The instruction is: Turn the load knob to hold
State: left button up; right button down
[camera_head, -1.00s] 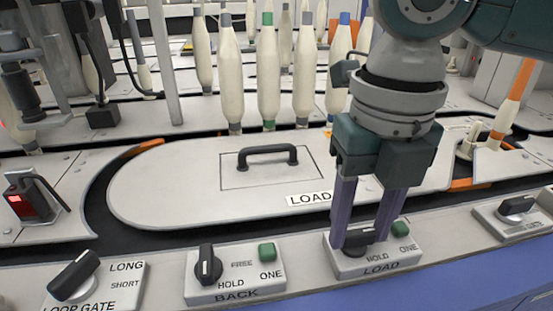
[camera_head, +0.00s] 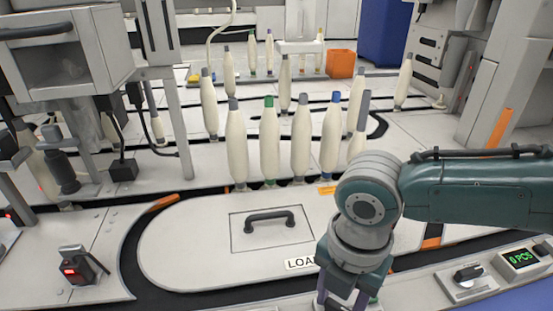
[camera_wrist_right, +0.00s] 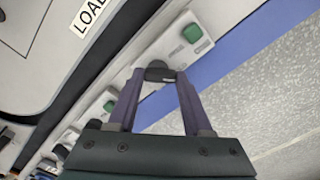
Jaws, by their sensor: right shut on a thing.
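My right gripper (camera_head: 341,299) points down at the bottom edge of the head view, its fingertips cut off by the frame. In the right wrist view the fingers (camera_wrist_right: 160,78) are shut on the black load knob (camera_wrist_right: 158,71). The knob sits on a light panel with a green button (camera_wrist_right: 192,32) beside it. The panel's lettering is hidden or too small to read, so I cannot tell the knob's setting. The knob does not show in the head view. My left gripper is not in view.
The white cover plate (camera_head: 178,240) with a black handle (camera_head: 270,221) lies left of my right arm. Several bobbins (camera_head: 269,145) stand behind it. Another black knob (camera_head: 467,273) and a counter display (camera_head: 521,258) are at the right. Another green button (camera_wrist_right: 110,105) shows in the wrist view.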

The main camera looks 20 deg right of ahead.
aim_at(337, 307)
jog(key=m+p, duration=0.1)
jog(key=m, duration=0.1)
jog(key=m+p, duration=0.1)
jog(key=shift+r+m, duration=0.2)
jog(key=shift+m, duration=0.2)
jog(key=shift+a+f+m+p, duration=0.15)
jog(key=shift+m+p, duration=0.95)
jog(key=shift+m, duration=1.1)
jog(key=shift+c, duration=1.6)
grip_release()
notch_tip(337, 307, up, 10)
jog(key=p, duration=0.7)
jog(key=shift+p, duration=0.4)
